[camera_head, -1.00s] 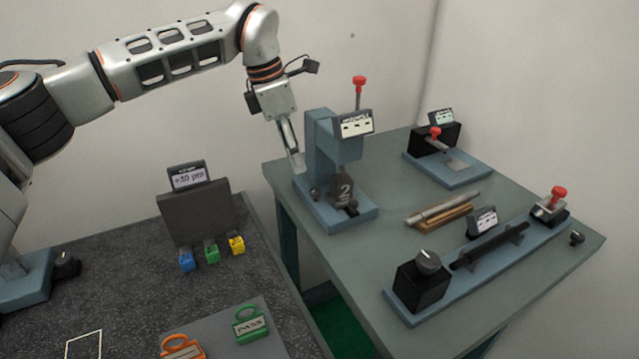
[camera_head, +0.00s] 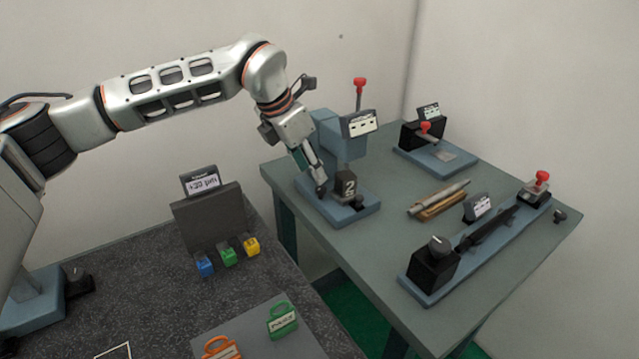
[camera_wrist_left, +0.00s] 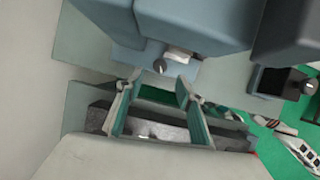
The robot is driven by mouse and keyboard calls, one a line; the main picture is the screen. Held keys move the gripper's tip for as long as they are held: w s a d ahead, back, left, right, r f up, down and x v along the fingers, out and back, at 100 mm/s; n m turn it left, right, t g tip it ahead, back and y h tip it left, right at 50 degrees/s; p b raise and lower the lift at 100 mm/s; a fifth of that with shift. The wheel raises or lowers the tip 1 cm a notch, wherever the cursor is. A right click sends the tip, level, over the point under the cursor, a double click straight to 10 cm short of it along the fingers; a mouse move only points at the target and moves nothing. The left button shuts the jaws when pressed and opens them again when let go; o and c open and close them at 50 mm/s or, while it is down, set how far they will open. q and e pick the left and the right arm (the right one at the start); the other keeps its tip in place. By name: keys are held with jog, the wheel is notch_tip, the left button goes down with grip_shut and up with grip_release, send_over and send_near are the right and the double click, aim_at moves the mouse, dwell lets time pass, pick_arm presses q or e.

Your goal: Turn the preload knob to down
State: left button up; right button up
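My left gripper (camera_head: 318,186) points down at the left side of a blue press-like station (camera_head: 345,140). A small dark knob (camera_wrist_left: 160,66) with a light mark sits on the station's pale blue base (camera_wrist_left: 129,57). In the left wrist view the two fingers (camera_wrist_left: 162,88) are spread, with nothing between them. The knob lies just beyond the fingertips, and contact cannot be made out. In the head view the gripper covers this knob. No label readably names the preload knob.
A red-topped lever (camera_head: 360,84) and a display (camera_head: 359,123) rise above the station. To the right lie a rod on a wooden rest (camera_head: 438,202) and a long fixture with a round knob (camera_head: 438,244). A dark bench (camera_head: 130,270) stands at left.

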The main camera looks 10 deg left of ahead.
aim_at(320, 188)
pick_arm(q)
jog(key=x, duration=0.6)
jog(key=shift+f, duration=0.15)
grip_shut()
